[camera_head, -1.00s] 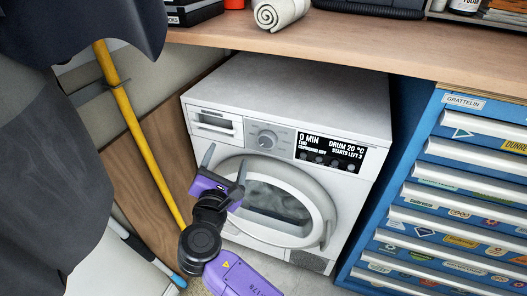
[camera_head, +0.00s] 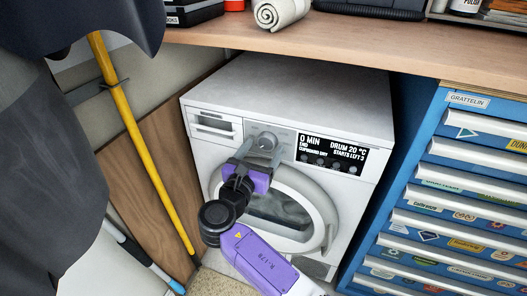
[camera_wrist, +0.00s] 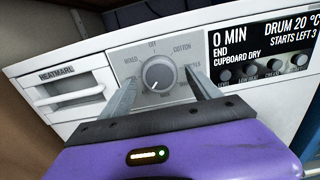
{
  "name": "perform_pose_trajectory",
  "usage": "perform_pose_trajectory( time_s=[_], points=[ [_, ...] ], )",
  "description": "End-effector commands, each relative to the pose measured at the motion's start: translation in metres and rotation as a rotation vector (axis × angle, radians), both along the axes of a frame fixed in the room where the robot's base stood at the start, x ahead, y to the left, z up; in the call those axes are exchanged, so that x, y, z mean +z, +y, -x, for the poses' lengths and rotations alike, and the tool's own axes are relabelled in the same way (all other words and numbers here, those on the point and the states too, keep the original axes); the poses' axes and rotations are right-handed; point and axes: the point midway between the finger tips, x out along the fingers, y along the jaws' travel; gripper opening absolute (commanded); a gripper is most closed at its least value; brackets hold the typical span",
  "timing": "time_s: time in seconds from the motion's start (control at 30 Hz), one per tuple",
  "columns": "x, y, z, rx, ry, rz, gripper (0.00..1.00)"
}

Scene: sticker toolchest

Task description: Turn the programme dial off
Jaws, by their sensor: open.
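The programme dial (camera_wrist: 159,73) is a round grey knob on the machine's front panel, seen clearly in the wrist view. Printed words ring it, with OFF at the top. Its white pointer mark appears to point to the lower left. My gripper (camera_wrist: 158,88) is open, with one finger on the left of the dial and one on the right, apparently apart from it. In the head view my gripper (camera_head: 262,150) is in front of the dial (camera_head: 266,139) and hides part of it. The white machine (camera_head: 300,90) has a display (camera_head: 332,152) reading 0 MIN, END, CUPBOARD DRY.
A drawer (camera_wrist: 70,90) is left of the dial. The round door (camera_head: 318,205) is below my gripper. A wooden worktop (camera_head: 350,45) overhangs the machine. A blue tool chest (camera_head: 425,165) stands to the right, and a yellow pole (camera_head: 135,125) to the left.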

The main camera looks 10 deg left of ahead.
Motion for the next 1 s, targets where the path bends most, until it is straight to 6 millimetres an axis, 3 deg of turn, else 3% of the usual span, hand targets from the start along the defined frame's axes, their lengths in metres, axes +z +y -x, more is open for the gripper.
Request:
perform_pose_trajectory(
  time_s=[0.37,0.7,1.0],
  points=[
    [0.0000,-0.0021,-0.0074,0.000,0.001,-0.001,0.72],
    [-0.0001,-0.0020,-0.0071,0.000,0.001,0.000,0.10],
    [-0.0007,-0.0016,-0.0068,0.000,-0.010,-0.042,0.10]
  ],
)
